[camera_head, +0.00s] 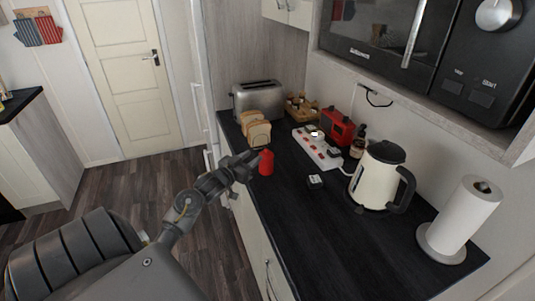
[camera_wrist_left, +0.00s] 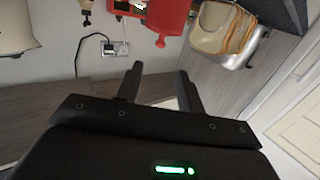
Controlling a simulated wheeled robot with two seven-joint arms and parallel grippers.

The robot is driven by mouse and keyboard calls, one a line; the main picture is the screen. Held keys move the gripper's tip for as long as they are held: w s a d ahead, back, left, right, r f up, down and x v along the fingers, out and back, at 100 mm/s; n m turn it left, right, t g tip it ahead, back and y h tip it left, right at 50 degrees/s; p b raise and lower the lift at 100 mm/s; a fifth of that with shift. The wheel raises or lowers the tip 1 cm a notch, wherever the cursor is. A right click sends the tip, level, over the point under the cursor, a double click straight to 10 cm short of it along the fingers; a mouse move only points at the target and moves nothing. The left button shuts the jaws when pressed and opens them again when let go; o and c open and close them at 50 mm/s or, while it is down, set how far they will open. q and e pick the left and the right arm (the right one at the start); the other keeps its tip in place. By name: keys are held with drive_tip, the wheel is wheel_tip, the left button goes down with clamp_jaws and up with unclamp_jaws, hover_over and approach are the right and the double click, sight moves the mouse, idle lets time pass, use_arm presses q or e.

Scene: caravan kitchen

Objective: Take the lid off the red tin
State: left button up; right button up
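The small red tin (camera_head: 266,163) stands upright near the front edge of the dark counter, its lid with a small knob on top. It also shows upside down at the top of the left wrist view (camera_wrist_left: 168,14), with its knob pointing down toward the space between my fingers. My left gripper (camera_head: 246,164) is just left of the tin in the head view. In the left wrist view its fingers (camera_wrist_left: 160,76) are apart with nothing between them. I cannot tell from these views whether a finger touches the tin. My right gripper is in neither view.
Bread slices (camera_head: 257,131) stand behind the tin, before a steel toaster (camera_head: 259,100). A white power strip (camera_head: 317,147), red box (camera_head: 337,126), small black-and-white cube (camera_head: 315,181), kettle (camera_head: 376,178) and paper roll (camera_head: 466,216) are to the right. The front counter is clear.

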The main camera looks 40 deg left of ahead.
sight(265, 150)
use_arm(q)
drive_tip(key=w+p, duration=0.1)
drive_tip(key=w, duration=0.2)
drive_tip(key=w+f, duration=0.1)
drive_tip(key=w, duration=0.2)
drive_tip(key=w+p, duration=0.1)
drive_tip(key=w, duration=0.2)
drive_tip(key=shift+w+a+f+p, duration=0.15)
drive_tip(key=shift+w+a+p, duration=0.05)
drive_tip(key=shift+a+p, duration=0.2)
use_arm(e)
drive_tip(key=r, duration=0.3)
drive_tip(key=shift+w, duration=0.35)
use_arm(q)
drive_tip(key=shift+s, duration=0.1)
clamp_jaws()
